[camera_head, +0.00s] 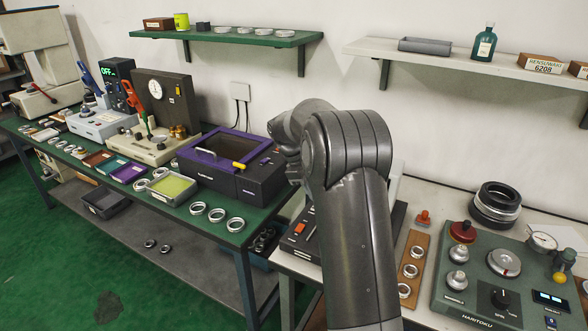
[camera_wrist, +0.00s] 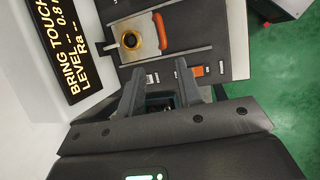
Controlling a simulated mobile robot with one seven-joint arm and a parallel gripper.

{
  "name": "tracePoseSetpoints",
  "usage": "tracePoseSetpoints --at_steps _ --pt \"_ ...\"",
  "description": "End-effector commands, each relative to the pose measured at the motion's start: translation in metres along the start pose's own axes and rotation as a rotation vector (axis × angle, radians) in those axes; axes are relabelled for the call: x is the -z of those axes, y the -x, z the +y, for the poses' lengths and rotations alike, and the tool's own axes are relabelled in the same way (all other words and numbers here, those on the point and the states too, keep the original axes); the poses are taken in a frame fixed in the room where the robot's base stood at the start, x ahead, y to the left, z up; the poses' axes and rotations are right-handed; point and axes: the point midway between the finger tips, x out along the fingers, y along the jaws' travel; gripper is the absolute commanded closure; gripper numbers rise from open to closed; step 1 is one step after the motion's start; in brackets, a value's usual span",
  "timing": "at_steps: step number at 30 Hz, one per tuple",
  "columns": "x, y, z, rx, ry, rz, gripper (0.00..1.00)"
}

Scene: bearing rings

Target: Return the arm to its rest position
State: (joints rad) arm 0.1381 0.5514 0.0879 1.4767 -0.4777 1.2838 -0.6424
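My arm (camera_head: 350,190) rises through the middle of the head view, bent at a rounded joint. My gripper is not visible there. In the wrist view, the two dark fingers of my gripper (camera_wrist: 162,82) stand apart with nothing seen held between them. Beyond the fingertips is a dark and grey instrument (camera_wrist: 185,28) with a brass-coloured ring (camera_wrist: 131,40), an orange bar (camera_wrist: 160,30) and an orange switch (camera_wrist: 197,71). I cannot tell how far the fingertips are from it.
A black display (camera_wrist: 72,40) with yellow text stands left in the wrist view. In the head view, a purple-topped machine (camera_head: 225,160) and bearing rings (camera_head: 216,214) are left of my arm. A green tester (camera_head: 485,275) and wooden ring board (camera_head: 412,262) are right. Shelves (camera_head: 450,58) hang behind.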

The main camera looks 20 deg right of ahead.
Motion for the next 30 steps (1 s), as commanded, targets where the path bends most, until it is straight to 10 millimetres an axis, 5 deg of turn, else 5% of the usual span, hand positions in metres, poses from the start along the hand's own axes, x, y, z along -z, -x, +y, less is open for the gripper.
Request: tracePoseSetpoints --at_steps 5,11,21,30 --pt "-0.004 0.006 -0.003 -0.003 -0.01 0.009 0.67" --pt "-0.029 0.042 -0.029 -0.021 -0.09 0.078 0.67" --pt "-0.09 0.102 -0.104 -0.031 -0.291 0.254 0.67" --pt "-0.141 0.125 -0.176 -0.009 -0.471 0.417 0.67"
